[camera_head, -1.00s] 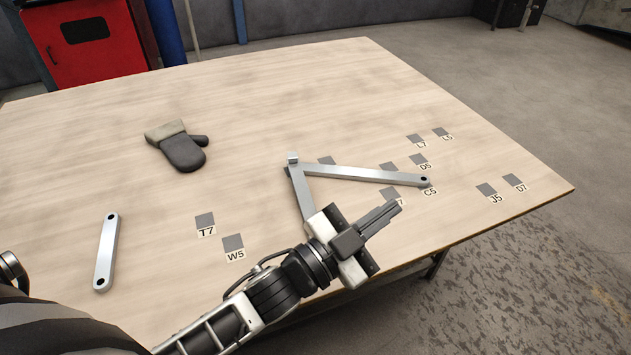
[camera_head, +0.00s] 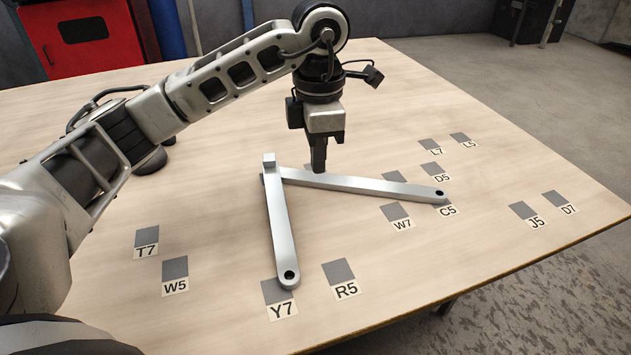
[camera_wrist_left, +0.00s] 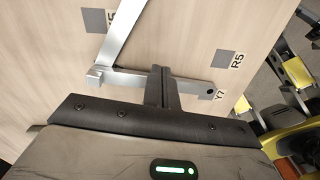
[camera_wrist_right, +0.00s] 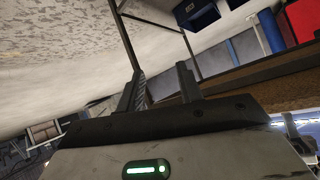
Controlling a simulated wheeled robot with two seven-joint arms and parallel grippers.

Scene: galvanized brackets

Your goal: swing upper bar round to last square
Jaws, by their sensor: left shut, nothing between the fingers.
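Two flat silver bars meet at a small square block at one corner. One bar (camera_head: 365,184) reaches right, its holed end at square C5 (camera_head: 446,210). The other bar (camera_head: 279,225) comes toward the front, its holed end on the edge of square Y7 (camera_head: 275,291).
More grey labelled squares lie around: R5 (camera_head: 339,271), W7 (camera_head: 396,211), J5 (camera_head: 523,210), T7 (camera_head: 147,237), W5 (camera_head: 175,268). The table (camera_head: 450,275) is clear in front of W7 and J5.

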